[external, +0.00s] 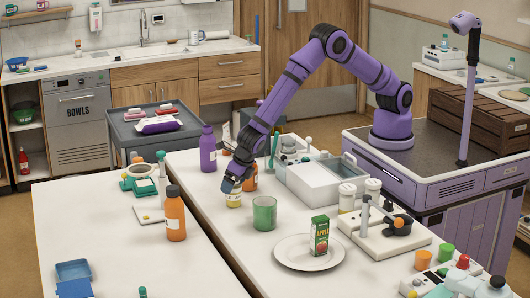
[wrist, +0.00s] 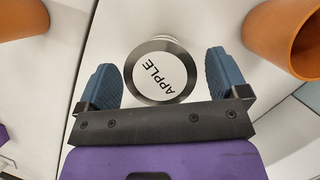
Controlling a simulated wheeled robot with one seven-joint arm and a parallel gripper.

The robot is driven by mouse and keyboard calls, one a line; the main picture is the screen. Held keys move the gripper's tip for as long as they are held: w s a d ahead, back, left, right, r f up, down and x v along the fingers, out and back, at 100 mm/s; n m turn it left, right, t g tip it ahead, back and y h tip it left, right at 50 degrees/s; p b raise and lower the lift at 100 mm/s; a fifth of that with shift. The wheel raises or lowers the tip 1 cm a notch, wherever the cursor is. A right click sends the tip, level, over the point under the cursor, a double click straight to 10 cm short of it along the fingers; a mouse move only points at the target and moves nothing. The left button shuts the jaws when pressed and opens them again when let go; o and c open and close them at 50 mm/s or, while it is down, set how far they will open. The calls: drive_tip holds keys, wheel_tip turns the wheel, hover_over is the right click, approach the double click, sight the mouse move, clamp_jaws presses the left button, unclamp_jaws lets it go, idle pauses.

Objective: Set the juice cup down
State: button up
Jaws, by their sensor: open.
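The juice cup (external: 234,201) is small, with a yellow band, and appears to stand upright on the white table (external: 215,235). In the wrist view its round lid (wrist: 160,78) is white with a dark rim and reads APPLE. My gripper (external: 232,184) is just above and around the cup, pointing down. In the wrist view the blue fingers of my gripper (wrist: 160,68) are open, one on each side of the cup, with a visible gap on both sides. The cup's lower part is hidden under its lid in the wrist view.
A green cup (external: 264,213) stands close in front. A white-grey box (external: 318,181) is to the right.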

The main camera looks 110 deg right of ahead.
drive_tip(key=v, duration=1.2)
drive_tip(key=s+d+r+m+y, duration=0.1)
drive_tip(key=s+d+r+m, duration=0.25)
drive_tip(key=s+r, duration=0.4)
drive_tip(key=s+d+r+m, duration=0.2)
drive_tip(key=s+r+m, duration=0.35)
drive_tip(key=r, duration=0.25)
drive_tip(key=s+d+r+m+y, duration=0.1)
drive_tip(key=s+d+r+m, duration=0.25)
drive_tip(key=s+r, duration=0.35)
drive_tip(key=s+d+r+m+t, duration=0.1)
drive_tip(key=s+m, duration=0.6)
drive_tip(key=s, duration=0.7)
drive_tip(key=s+d+r+m+t+y, duration=0.1)
drive_tip(key=s+m, duration=0.5)
drive_tip(key=s, duration=0.8)
drive_tip(key=shift+d+r+m, duration=0.25)
drive_tip(key=shift+r+m, duration=0.1)
drive_tip(key=shift+r, duration=0.25)
